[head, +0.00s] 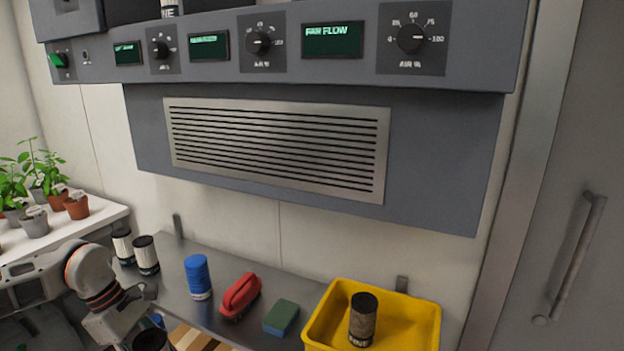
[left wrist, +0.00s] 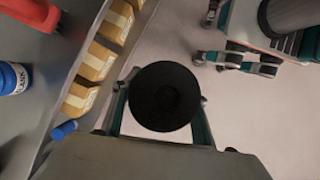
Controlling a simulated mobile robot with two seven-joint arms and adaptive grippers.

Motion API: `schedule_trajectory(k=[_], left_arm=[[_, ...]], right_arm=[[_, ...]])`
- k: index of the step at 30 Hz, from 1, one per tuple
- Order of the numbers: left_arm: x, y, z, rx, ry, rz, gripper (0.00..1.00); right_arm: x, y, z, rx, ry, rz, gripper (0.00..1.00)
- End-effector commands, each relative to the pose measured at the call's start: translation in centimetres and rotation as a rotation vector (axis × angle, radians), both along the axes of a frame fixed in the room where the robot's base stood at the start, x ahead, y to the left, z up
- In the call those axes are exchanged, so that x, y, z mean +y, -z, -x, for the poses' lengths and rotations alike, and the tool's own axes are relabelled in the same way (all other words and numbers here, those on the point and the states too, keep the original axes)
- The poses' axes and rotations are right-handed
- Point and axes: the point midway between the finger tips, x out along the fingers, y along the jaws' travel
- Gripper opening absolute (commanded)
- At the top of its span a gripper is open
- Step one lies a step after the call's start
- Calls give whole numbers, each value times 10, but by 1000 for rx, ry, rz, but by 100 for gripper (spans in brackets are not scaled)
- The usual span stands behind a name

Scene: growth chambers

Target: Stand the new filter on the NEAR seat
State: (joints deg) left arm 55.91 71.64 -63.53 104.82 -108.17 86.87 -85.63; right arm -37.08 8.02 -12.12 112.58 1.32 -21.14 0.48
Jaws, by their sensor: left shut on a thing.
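My left gripper (head: 138,318) is low at the left of the head view, in front of the bench. It is shut on a dark-topped cylinder, the filter (head: 152,341), mostly cut off by the frame's bottom edge. In the left wrist view the filter's round black end (left wrist: 165,97) faces the camera, with floor behind it. Two white filters with black tops (head: 122,246) (head: 147,254) stand on the bench behind the gripper. A browned filter (head: 363,319) stands in the yellow tray (head: 428,318). I cannot make out the near seat. My right gripper is not in view.
On the steel bench (head: 175,262) stand a blue cylinder (head: 198,276), a red brush (head: 240,296) and a green sponge (head: 281,317). Above hangs a grey unit with a vent grille (head: 275,145); a part-hidden cylinder (head: 169,8) stands higher up.

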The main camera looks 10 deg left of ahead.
Motion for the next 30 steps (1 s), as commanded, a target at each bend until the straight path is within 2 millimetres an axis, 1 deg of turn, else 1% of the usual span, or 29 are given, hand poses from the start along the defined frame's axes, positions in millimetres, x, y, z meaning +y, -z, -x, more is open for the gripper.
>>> schedule_trajectory(k=[1, 3, 11, 18, 21, 24, 27, 30], left_arm=[[-12, -4, -3, -3, 89, 3, 18], [-24, -8, -4, -5, 217, 2, 18], [-70, -26, -2, -5, 718, -2, 18], [-109, -48, 2, -3, 1190, -5, 18], [-121, -57, 4, -3, 1354, -5, 18], [-129, -64, 6, -2, 1480, -3, 18], [-134, -69, 8, -2, 1561, -2, 18], [-137, -71, 8, -2, 1605, -2, 18]], right_arm=[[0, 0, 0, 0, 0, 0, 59], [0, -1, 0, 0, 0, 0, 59], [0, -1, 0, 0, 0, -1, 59], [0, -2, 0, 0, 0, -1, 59], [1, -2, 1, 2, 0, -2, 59], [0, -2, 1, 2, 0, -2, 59], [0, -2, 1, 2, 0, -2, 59], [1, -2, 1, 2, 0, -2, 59]])
